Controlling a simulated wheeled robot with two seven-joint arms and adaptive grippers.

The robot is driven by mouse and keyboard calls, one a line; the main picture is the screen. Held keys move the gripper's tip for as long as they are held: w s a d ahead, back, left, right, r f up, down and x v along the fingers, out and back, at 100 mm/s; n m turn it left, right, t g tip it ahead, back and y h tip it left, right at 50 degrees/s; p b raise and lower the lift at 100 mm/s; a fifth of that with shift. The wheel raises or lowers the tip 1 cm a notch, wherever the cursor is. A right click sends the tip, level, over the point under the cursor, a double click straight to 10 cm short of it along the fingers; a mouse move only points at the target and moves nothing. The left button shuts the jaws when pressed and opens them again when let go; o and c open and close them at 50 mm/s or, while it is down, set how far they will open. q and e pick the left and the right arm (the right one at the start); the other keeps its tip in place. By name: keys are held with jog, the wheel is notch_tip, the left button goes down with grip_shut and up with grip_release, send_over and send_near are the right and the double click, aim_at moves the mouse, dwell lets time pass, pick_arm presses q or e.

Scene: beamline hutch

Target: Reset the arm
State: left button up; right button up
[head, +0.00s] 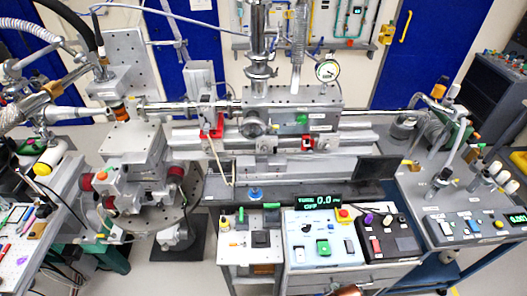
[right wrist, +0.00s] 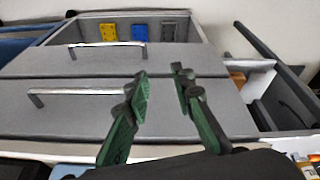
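My right gripper (right wrist: 160,84) shows in the right wrist view, its two green and dark fingers apart with nothing between them. Behind the fingers are two grey drawer fronts with bar handles, an upper handle (right wrist: 106,46) and a lower handle (right wrist: 76,93). The fingers appear in front of the drawer fronts; whether they touch is not clear, but the gap between them holds no handle. My left gripper is not seen in either view.
In the head view, a control cabinet (head: 350,274) with a lit display (head: 321,201) stands at the front centre. Beamline equipment (head: 290,97) fills the middle. A cart (head: 440,205) stands right. In the right wrist view, an open drawer holds yellow (right wrist: 108,32) and blue (right wrist: 139,33) pieces.

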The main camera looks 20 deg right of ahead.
notch_tip(320, 180, down, 14)
jog(key=s+f, duration=0.1)
jog(key=s, duration=0.1)
pick_arm(q)
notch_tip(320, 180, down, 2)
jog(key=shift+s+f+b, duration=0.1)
jog(key=shift+b, duration=0.95)
pick_arm(e)
jog(key=s+f+n+g, duration=0.1)
jog(key=s+f+g, duration=0.1)
jog(key=s+f, duration=1.9)
jog(key=shift+a+f, duration=0.3)
jog(key=shift+a, duration=0.15)
